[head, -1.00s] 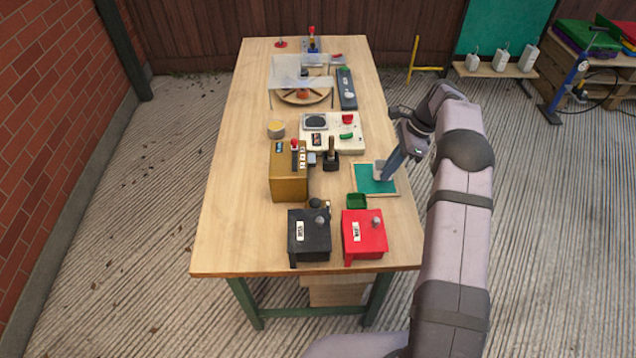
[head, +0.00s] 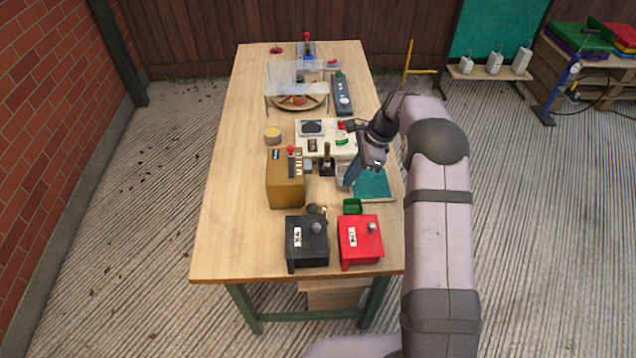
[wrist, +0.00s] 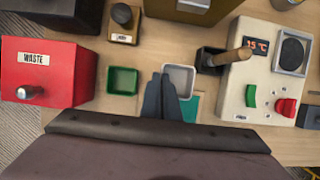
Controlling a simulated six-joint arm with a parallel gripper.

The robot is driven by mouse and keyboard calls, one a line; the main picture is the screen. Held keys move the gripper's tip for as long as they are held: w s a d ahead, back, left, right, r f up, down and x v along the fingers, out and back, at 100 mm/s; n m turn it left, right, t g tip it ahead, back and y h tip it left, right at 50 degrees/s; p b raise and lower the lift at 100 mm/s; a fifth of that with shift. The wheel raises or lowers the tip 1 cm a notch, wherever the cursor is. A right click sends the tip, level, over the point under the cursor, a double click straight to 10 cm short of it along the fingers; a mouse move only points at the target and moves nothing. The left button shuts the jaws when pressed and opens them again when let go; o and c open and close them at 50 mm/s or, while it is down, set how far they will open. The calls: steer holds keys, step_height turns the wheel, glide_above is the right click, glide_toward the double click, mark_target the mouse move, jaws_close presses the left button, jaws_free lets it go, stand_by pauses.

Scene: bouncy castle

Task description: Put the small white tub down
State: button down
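The small white tub (wrist: 180,77) is square and open at the top; it also shows in the head view (head: 341,172), partly hidden by my gripper. My gripper (wrist: 162,76) points down with its fingers close together on the tub's left wall in the wrist view, shut on that wall. In the head view my gripper (head: 349,180) is at the left edge of the teal mat (head: 376,185). I cannot tell whether the tub's base touches the table.
A green tub (wrist: 122,81) stands left of the white tub in the wrist view, with the red WASTE box (wrist: 45,72) beyond it. A black holder with a wooden handle (wrist: 232,57) and a cream control panel (wrist: 268,70) stand close on the right.

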steer(key=a+p, duration=0.1)
steer(key=a, duration=0.7)
steer(key=shift+a+p, duration=0.3)
steer(key=shift+a, duration=0.1)
steer(key=shift+f, duration=0.1)
steer(key=shift+f+p, duration=0.5)
steer(key=shift+f, duration=1.15)
steer(key=shift+f, duration=0.1)
steer(key=shift+f, duration=0.1)
steer(key=c, duration=2)
jaws_free()
steer(key=shift+c, duration=0.2)
steer(key=b+v, duration=0.2)
steer(key=v, duration=1)
steer(key=shift+r, duration=0.25)
